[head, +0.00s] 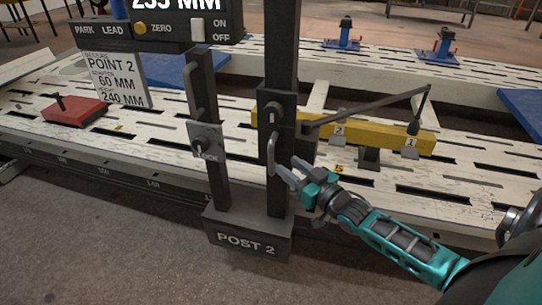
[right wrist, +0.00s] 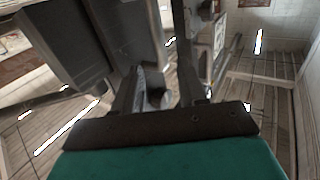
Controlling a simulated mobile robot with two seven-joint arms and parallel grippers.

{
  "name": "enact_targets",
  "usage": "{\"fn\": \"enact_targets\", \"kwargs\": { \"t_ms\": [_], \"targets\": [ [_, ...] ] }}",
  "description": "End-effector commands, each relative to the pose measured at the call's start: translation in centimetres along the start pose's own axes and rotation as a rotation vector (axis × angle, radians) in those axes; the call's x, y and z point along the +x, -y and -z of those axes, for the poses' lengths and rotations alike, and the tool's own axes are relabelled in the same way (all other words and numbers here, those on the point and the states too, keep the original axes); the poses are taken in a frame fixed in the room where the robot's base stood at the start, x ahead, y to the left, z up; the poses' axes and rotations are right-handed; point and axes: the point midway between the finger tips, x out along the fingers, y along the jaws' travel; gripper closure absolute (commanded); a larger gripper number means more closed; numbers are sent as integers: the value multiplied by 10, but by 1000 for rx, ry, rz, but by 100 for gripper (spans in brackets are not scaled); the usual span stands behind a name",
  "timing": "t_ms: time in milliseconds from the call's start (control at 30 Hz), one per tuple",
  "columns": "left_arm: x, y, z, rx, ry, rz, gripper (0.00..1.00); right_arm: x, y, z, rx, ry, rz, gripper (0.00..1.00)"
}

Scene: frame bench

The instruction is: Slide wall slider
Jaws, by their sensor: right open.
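The dark slider block (head: 262,108) rides on the right-hand upright of the post marked POST 2 (head: 247,243). A grey loop handle (head: 271,153) hangs on its lower part, below a round knob. A thin measuring arm (head: 370,106) reaches from the block to the right, over a yellow beam. My right gripper (head: 285,171) is open, with its fingertips close beside the lower end of the handle. I cannot tell whether they touch it. In the right wrist view my open fingers (right wrist: 157,85) point at grey parts that are hard to make out. My left gripper is not in view.
A LOCK plate (head: 206,146) sits on the left-hand upright. The display box (head: 185,24) is above. A red block (head: 74,112) stands at left. Bare floor (head: 110,240) is in front.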

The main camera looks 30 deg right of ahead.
Motion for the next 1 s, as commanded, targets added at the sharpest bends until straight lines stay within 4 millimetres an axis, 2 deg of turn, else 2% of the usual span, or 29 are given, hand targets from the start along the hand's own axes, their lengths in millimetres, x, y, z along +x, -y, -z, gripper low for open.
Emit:
{"fn": "enact_targets", "kwargs": {
  "t_ms": [200,500,933,1000],
  "targets": [
    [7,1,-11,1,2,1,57,39,0,-1,-1,-3,-1,58],
    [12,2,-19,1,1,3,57,74,0,-1,-1,0,-1,58],
    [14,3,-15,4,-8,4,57,82,0,-1,-1,2,0,58],
    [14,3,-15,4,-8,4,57,81,0,-1,-1,2,0,64]
  ]
}}
